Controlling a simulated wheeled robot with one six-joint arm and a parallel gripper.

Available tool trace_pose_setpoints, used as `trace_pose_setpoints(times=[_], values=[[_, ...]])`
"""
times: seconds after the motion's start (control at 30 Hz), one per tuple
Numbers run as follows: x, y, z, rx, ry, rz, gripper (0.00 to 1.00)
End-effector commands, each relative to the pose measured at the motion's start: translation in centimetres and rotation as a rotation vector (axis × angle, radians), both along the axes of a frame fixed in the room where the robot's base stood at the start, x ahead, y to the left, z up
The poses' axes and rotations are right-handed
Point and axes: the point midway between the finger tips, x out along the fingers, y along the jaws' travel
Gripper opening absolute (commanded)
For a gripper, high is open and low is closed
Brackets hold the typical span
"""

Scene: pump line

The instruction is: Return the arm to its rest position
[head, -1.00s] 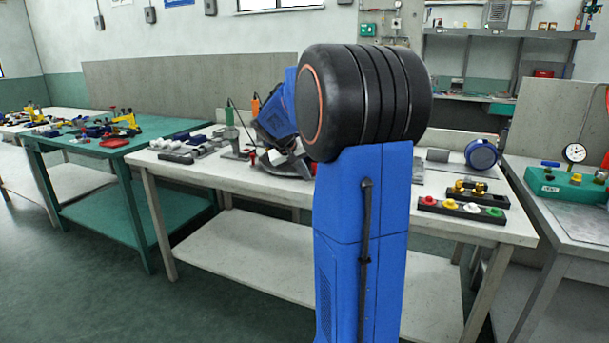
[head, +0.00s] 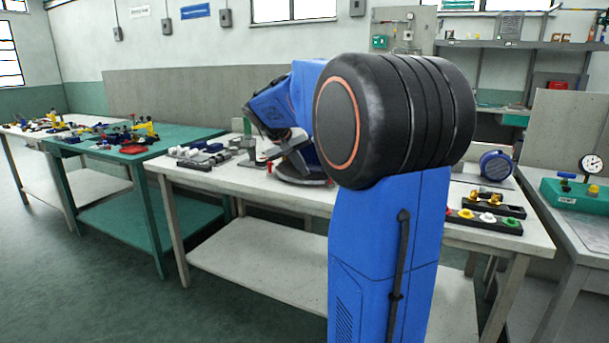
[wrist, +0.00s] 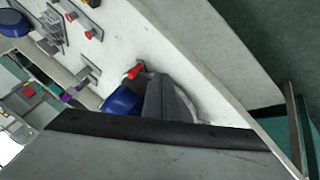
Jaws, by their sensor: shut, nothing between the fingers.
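My arm stands bent in the head view, with the blue upper link and large black joint in front and the blue wrist (head: 275,106) reaching left behind it. My gripper (head: 271,154), grey and partly hidden by my arm, points down over the white bench (head: 215,258). It is shut and empty. Its grey wedge-shaped end (wrist: 158,88) also shows in the wrist view, beside a blue round part (wrist: 122,100) and a red knob (wrist: 134,71). I cannot tell whether it touches them.
Dark trays with coloured caps (head: 486,218) and a blue motor-like part (head: 496,164) are at the bench's right. Grey parts (head: 205,155) lie at its left. A green table (head: 125,152) stands further left; a green gauge box (head: 575,195) is at far right. Floor at front left is clear.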

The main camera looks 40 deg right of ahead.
Motion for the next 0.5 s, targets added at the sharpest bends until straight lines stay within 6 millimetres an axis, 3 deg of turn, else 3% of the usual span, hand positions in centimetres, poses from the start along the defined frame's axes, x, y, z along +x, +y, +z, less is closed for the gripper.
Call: trace_pose_setpoints(times=[0.33, 0.5], values=[[-0.2, 0.5, 0.4, 0.002, -0.001, 0.002, 0.00], [-1.8, 3.3, 0.1, 0.032, -0.006, 0.049, 0.00]])
